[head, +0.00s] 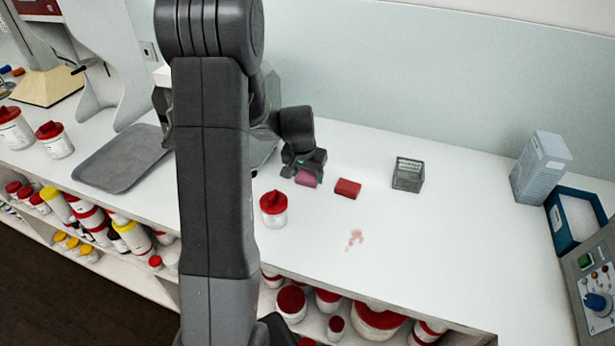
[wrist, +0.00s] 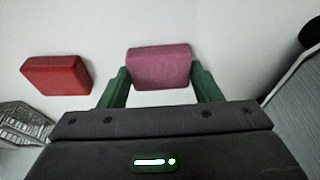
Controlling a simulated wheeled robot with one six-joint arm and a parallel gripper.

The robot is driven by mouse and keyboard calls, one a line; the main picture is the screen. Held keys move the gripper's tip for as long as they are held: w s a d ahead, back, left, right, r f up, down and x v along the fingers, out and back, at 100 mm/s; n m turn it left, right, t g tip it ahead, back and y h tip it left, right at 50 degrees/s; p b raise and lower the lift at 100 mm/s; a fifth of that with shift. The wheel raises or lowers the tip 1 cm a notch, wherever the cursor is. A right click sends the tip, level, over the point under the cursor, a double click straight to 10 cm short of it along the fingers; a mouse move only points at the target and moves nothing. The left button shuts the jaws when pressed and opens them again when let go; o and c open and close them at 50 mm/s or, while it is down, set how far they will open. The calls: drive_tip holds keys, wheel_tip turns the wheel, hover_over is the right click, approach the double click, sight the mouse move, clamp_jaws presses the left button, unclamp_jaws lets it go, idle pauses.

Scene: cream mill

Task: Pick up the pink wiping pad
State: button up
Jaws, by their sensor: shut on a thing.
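The pink wiping pad (wrist: 160,68) is between the two green fingers of my gripper (wrist: 159,84) in the wrist view. My gripper is shut on it. In the head view, the pink pad (head: 306,178) shows below my gripper (head: 304,170), at or just above the white counter; I cannot tell which. A red pad (head: 347,188) lies on the counter just to the right of it. The red pad also shows at the left of the wrist view (wrist: 57,75).
A red-lidded jar (head: 273,208) stands in front of my gripper. A grey wire basket (head: 408,174) stands right of the red pad. A pinkish smear (head: 355,239) marks the counter. A grey tray (head: 121,158) lies at left. A pale blue box (head: 540,167) stands at right. The front right counter is clear.

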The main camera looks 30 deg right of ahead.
sight(307, 176)
drive_tip(key=shift+r, duration=0.15)
wheel_tip(307, 176, up, 10)
drive_tip(key=b, duration=0.1)
idle(0.3)
